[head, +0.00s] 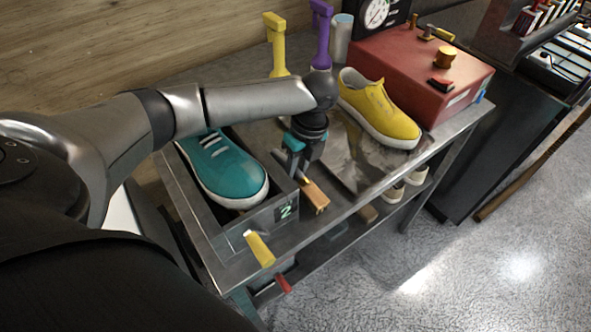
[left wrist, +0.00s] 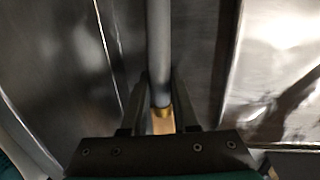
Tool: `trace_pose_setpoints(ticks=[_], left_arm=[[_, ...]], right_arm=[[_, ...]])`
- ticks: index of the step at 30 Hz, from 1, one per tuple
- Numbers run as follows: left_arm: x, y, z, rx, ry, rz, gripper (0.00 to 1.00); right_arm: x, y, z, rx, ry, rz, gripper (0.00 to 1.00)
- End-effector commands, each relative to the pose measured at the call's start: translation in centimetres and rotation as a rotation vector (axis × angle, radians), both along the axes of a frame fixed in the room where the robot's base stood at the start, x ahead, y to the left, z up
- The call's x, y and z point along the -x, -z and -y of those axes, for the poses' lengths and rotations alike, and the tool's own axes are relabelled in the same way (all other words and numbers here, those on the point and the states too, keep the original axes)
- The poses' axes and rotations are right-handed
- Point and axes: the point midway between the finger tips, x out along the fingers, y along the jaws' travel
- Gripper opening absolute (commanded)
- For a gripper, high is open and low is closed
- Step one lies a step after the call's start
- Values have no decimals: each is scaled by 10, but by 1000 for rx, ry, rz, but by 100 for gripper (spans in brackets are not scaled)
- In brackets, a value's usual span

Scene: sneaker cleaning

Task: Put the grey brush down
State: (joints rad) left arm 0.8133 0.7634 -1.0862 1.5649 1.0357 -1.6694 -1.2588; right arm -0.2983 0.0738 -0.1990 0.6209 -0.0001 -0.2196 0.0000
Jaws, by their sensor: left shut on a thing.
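My left gripper (head: 300,172) is low over the metal bench, between the teal sneaker's tray and the yellow sneaker. It is shut on the grey brush; the left wrist view shows the brush's grey handle (left wrist: 159,50) running up from between the fingers (left wrist: 159,105). A brass collar and a piece of pale wood show at its lower end. In the head view the brush's wooden block (head: 315,197) shows just below the fingers, and most of the handle is hidden. I cannot tell whether the brush touches the bench. My right gripper is not in view.
The teal sneaker (head: 222,167) lies in a metal tray (head: 258,222) marked 2. The yellow sneaker (head: 378,108) stands near a red box (head: 420,75). Yellow (head: 276,45) and purple (head: 321,35) upright handles stand behind. Shoes sit on a lower shelf.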

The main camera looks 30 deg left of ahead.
Motion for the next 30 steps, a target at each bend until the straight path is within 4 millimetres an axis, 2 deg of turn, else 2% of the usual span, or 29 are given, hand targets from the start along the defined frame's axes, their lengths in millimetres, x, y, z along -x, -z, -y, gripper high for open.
trace_pose_setpoints(ticks=[2,3,5,12,16,30], left_arm=[[1,4,0,1,0,-1,0],[1,4,0,1,0,-1,32],[1,5,0,0,0,-2,39],[2,6,1,0,1,-3,40],[0,-6,2,2,1,-1,40],[-13,-101,13,2,0,1,40]], right_arm=[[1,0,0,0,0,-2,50],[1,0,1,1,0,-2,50],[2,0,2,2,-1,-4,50],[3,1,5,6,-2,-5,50],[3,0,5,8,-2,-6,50],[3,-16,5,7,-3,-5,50]])
